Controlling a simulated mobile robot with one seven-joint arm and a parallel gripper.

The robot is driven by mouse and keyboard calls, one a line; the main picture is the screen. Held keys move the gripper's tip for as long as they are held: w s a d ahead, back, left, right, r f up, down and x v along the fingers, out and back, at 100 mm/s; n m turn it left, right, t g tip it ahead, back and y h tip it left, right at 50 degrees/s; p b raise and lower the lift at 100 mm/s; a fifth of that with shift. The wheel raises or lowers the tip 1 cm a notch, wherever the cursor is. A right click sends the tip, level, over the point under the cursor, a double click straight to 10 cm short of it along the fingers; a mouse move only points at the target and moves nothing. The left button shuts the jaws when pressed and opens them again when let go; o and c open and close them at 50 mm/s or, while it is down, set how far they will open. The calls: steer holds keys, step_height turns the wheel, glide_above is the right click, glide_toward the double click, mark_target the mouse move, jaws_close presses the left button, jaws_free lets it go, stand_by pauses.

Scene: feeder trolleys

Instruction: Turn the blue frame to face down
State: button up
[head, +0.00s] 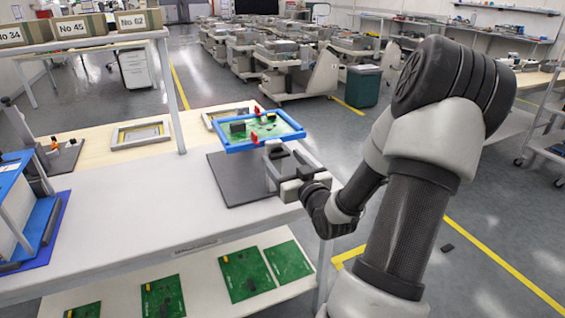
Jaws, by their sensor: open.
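The blue frame (238,149) holds a green circuit board (262,126) and sits raised above a dark grey base plate (232,184) on the white bench. Its board side with a black component (238,127) faces up, and the frame looks roughly level. Red clips (254,137) show on its near and far edges. My gripper (276,163) is open beside the frame's near right edge, just below it. I cannot tell whether its fingers touch the frame. The support under the frame is mostly hidden.
Flat grey frames (141,133) lie on the wooden bench behind. A blue fixture (22,215) stands at the left. Green boards (246,272) lie on the lower shelf. Numbered boxes (85,27) sit on an upper shelf post. The white bench (130,215) is clear left of the plate.

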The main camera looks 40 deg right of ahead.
steer(key=shift+w+d, duration=0.15)
steer(key=shift+w, duration=0.45)
steer(key=c, duration=1.5)
